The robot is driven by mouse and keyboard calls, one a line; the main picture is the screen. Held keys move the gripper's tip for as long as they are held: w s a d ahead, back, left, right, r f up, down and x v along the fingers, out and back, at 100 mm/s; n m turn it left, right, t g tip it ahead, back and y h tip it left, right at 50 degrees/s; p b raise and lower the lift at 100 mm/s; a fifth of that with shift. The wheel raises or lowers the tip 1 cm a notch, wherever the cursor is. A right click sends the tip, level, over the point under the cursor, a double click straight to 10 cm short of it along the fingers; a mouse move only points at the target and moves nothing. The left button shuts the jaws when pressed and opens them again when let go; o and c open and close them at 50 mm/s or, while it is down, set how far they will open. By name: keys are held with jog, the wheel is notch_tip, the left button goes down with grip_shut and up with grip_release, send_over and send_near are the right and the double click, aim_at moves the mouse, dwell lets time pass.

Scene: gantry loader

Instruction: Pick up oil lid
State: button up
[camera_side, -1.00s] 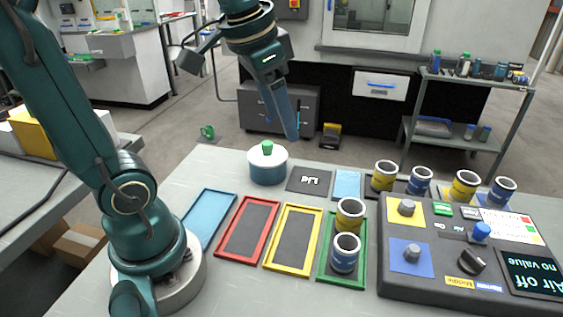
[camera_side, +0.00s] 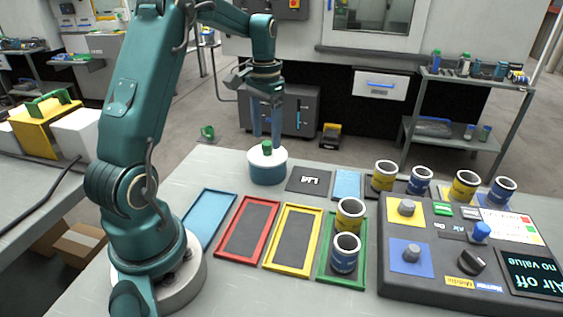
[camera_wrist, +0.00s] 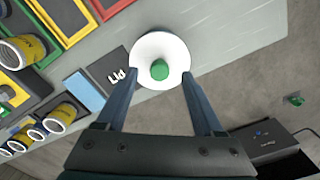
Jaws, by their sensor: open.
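The oil lid is white with a green knob (camera_side: 267,147) and sits on top of a round blue container (camera_side: 268,174) at the back of the table. In the wrist view the white lid (camera_wrist: 146,51) with its green knob (camera_wrist: 160,69) lies ahead of the fingertips. My gripper (camera_side: 267,138) points down over the lid, with its fingers on either side of the knob. In the wrist view my gripper (camera_wrist: 160,75) is open and empty, the fingertips near the lid's rim. Whether they touch the lid cannot be told.
A dark pad marked "Lid" (camera_side: 310,180) lies just right of the container, with a light blue pad (camera_side: 347,184) beside it. Coloured trays, such as the red one (camera_side: 227,255), lie in front. Yellow and blue cups (camera_side: 345,253) and a control panel (camera_side: 450,292) stand to the right.

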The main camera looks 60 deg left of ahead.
jog(key=shift+f, duration=1)
grip_shut()
jog(key=shift+r, duration=0.1)
